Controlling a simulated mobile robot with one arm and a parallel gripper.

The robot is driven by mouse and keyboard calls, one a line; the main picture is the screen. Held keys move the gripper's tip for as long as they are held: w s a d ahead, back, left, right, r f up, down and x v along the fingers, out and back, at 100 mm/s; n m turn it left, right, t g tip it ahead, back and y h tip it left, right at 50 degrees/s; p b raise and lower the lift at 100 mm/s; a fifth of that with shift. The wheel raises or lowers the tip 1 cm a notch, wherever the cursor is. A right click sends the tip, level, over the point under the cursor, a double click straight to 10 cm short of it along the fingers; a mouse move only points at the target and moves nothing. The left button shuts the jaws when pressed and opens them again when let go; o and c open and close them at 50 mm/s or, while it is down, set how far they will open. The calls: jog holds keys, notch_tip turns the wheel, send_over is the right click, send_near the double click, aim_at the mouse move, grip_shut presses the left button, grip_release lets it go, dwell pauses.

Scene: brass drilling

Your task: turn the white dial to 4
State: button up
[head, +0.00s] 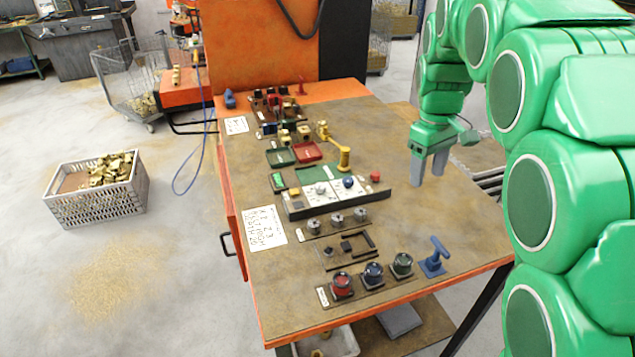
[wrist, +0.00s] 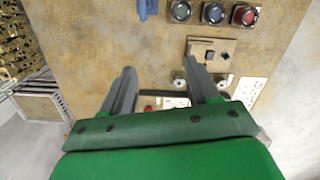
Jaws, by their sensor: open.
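The white dial (head: 321,188) is a small pale knob on the white face of a control panel (head: 295,212) in the middle of the bench. A blue dial (head: 348,182) sits to its right on the same panel. The markings are too small to read, so I cannot tell the dial's setting. My gripper (head: 429,172) is open and empty, fingers down, above the bench to the right of the panel and apart from it. In the wrist view my gripper (wrist: 161,72) has its fingers spread; the panel is mostly hidden behind its mount and the white dial cannot be made out.
Several grey knobs (head: 337,219) lie in front, then red, blue and green round pieces (head: 372,273) and a blue T-handle (head: 434,256). Bare bench (head: 440,215) lies right of the panel.

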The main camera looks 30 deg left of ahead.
jog(key=w+a+f+n, duration=0.2)
jog(key=w+a+f, duration=0.1)
jog(key=a, duration=0.5)
jog(key=w+a+f+n, duration=0.2)
jog(key=w+a+n, duration=0.15)
jog(key=a, duration=0.35)
jog(key=n, duration=0.4)
send_near(317, 185)
jog(key=shift+s+d+f+m+y, duration=0.1)
jog(key=shift+d+m+y, duration=0.1)
jog(key=shift+d, duration=0.25)
jog(key=shift+s+d+f+m+y, duration=0.1)
jog(key=shift+d+f+y, duration=0.1)
jog(key=shift+d, duration=0.25)
jog(key=shift+a+f, duration=0.2)
jog(key=shift+a, duration=0.25)
jog(key=shift+f, duration=3.85)
jog(key=shift+c, duration=0.2)
jog(key=c, duration=1)
